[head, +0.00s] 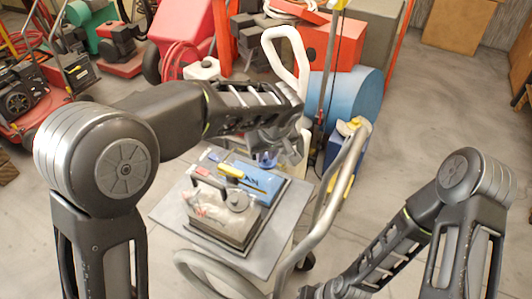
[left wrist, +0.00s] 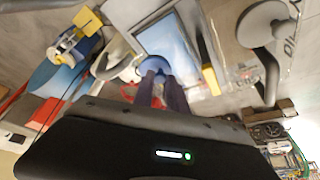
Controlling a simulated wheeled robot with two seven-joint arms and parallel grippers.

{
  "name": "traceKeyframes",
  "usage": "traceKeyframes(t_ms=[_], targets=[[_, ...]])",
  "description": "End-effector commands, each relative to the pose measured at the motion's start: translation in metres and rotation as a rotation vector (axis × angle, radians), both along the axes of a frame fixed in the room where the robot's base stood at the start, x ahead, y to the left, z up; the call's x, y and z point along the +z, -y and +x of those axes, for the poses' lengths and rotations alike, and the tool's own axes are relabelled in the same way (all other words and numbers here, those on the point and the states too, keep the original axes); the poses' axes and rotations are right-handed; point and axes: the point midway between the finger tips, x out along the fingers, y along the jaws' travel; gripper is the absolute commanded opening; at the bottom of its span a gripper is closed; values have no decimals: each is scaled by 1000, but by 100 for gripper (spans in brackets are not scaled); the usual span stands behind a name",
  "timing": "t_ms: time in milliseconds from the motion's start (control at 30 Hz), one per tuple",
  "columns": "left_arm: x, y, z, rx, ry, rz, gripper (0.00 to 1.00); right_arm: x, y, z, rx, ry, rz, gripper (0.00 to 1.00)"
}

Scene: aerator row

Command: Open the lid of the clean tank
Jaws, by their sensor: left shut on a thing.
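The tank unit (head: 222,213) sits on a grey plate on the machine, with a grey front part and a blue lid panel (head: 262,184) behind it. A yellow piece (head: 230,170) lies across its top. My left gripper (head: 268,155) is at the back edge of the blue panel. In the left wrist view its fingers (left wrist: 158,80) are shut on a small round blue part (left wrist: 153,64) beside the panel (left wrist: 172,38). The panel looks flat; whether it is raised at all I cannot tell. My right arm is at lower right; its gripper is out of view.
The machine's grey tube handle (head: 335,190) curves up right of the tank, and a pale loop handle (head: 290,50) rises behind my left gripper. A blue drum (head: 345,95) and red machines (head: 185,30) stand behind. Floor to the right is clear.

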Motion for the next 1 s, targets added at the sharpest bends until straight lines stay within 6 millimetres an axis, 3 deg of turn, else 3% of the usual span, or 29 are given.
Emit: traceKeyframes(t_ms=[167,567,667,1000], targets=[[0,0,0,0,0,0,0,0,0,0,0,0,0,36],[2,0,1,1,-6,3,0,3,0,0,0,0,0,36],[7,1,3,3,-32,15,0,15,0,0,0,-1,0,36],[22,6,17,2,-258,111,0,80,2,-5,-2,-15,-8,36]])
